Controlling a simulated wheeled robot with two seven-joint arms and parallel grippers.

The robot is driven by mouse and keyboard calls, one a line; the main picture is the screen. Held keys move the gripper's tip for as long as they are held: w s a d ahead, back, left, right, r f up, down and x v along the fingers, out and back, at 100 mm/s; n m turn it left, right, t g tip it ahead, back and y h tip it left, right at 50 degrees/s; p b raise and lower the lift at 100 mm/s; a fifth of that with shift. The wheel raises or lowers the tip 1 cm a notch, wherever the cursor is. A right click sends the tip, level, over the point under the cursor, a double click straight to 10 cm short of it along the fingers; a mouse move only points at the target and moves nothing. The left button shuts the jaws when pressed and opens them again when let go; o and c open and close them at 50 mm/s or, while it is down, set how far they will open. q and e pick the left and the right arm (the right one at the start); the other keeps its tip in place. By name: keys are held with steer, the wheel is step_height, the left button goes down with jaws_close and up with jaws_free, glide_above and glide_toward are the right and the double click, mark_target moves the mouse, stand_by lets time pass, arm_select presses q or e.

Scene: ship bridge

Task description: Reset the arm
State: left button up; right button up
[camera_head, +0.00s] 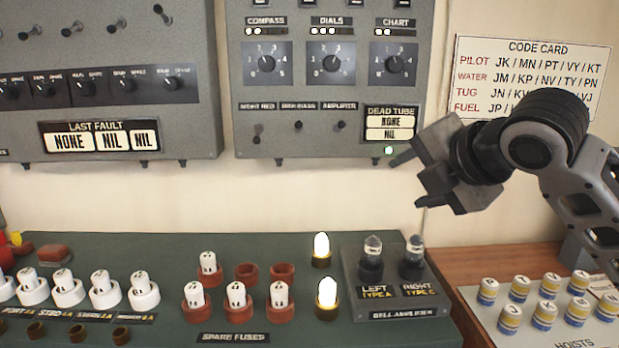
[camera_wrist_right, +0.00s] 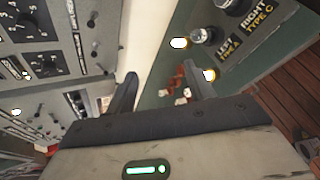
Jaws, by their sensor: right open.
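My right arm comes in from the right in the head view. Its gripper (camera_head: 403,180) is open and empty, raised in front of the wall just right of the grey panel with the COMPASS, DIALS and CHART knobs (camera_head: 330,64). In the right wrist view the two dark fingers (camera_wrist_right: 162,92) stand apart with nothing between them. The console with the spare fuses and two glass tubes lies below the gripper, apart from it. My left gripper is in neither view.
A green console (camera_head: 130,255) holds white fuses, red sockets and two lit bulbs. A grey block (camera_head: 400,304) carries the LEFT and RIGHT tubes (camera_head: 372,257). A code card (camera_head: 530,60) hangs behind my right arm. Striped pegs (camera_head: 508,320) stand at lower right.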

steer(key=s+a+f+m+g, duration=0.15)
steer(key=s+f+m, duration=0.35)
steer(key=f, duration=0.7)
steer(key=s+a+f+m+g, duration=0.15)
steer(key=s+f+m, duration=0.35)
steer(key=f, duration=0.6)
steer(key=s+d+f+m+g+h, duration=0.2)
steer(key=s+d+f+m, duration=0.2)
steer(key=s+f+m, duration=0.45)
steer(key=s+d+f+m+g+h, duration=0.2)
steer(key=s+d+f+m, duration=0.3)
steer(key=s, duration=0.7)
steer(key=w+a+f+t+y, duration=0.3)
steer(key=w+a+f+t, duration=0.3)
steer(key=f, duration=0.3)
steer(key=shift+w+f, duration=0.15)
steer(key=shift+w, duration=0.25)
steer(key=shift+m, duration=0.25)
